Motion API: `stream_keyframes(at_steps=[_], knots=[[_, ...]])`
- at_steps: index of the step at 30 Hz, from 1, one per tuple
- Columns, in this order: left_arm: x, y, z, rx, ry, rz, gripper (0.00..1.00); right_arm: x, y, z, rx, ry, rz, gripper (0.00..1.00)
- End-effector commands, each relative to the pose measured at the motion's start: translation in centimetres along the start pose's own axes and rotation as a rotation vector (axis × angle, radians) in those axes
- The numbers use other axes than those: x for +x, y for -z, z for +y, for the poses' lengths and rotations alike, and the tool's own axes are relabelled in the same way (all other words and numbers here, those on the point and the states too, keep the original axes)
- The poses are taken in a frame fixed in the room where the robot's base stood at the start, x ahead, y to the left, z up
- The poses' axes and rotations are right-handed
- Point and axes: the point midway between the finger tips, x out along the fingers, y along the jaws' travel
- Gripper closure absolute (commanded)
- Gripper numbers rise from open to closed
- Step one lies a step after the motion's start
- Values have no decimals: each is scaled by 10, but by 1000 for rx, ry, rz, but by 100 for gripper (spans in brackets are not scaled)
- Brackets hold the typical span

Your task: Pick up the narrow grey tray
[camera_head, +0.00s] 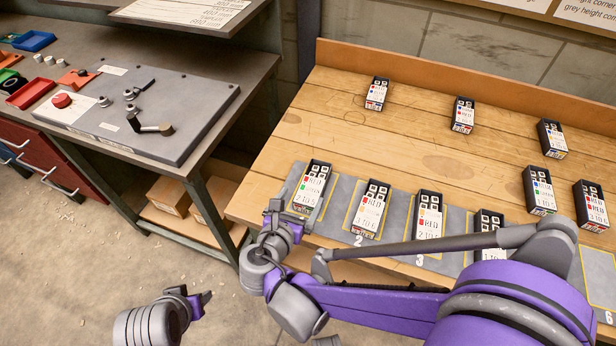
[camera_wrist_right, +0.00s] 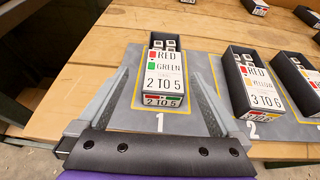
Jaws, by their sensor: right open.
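Several narrow dark-grey trays with white label cards stand on the wooden bench; they look alike, and I cannot tell by colour or width which one the task means. The tray at place 1 (camera_head: 312,187) stands on the grey mat. In the right wrist view this tray (camera_wrist_right: 163,80) reads RED, GREEN, 2 TO 5. My right gripper (camera_head: 288,214) is open at its near end; in the wrist view its fingers stand apart on either side of the tray, with nothing held. My left gripper (camera_head: 199,299) is low at the left, over the floor, its jaws unclear.
Other trays stand on the mat at place 2 (camera_head: 371,208) and place 3 (camera_head: 430,214), and several more behind. A side table (camera_head: 215,65) holds a grey panel with a red button (camera_head: 62,101). The bench's back left is clear.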

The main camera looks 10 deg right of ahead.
Motion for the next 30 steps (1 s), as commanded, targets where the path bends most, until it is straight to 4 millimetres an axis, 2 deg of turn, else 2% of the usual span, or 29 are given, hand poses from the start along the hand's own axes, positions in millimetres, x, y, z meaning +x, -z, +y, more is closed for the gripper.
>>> stream_keyframes(at_steps=[3, 11, 19, 23, 29, 30], knots=[[1, -1, 0, 0, 0, 0, 50, 22, 0, -2, 4, 6, 1, 0], [1, -1, 0, 0, 0, 0, 50, 45, 0, -2, 5, 4, 2, 0], [1, 0, 0, 0, 0, 0, 50, 83, 0, -7, 6, 5, 2, 0], [1, 0, 0, 0, 0, 0, 50, 92, 1, -6, 5, 2, 3, 0], [1, 0, 0, 0, 0, 0, 50, 92, 1, -6, 5, 1, 3, 0], [1, 0, 0, 0, 0, 0, 50, 92, 1, -6, 5, 1, 3, 4]])
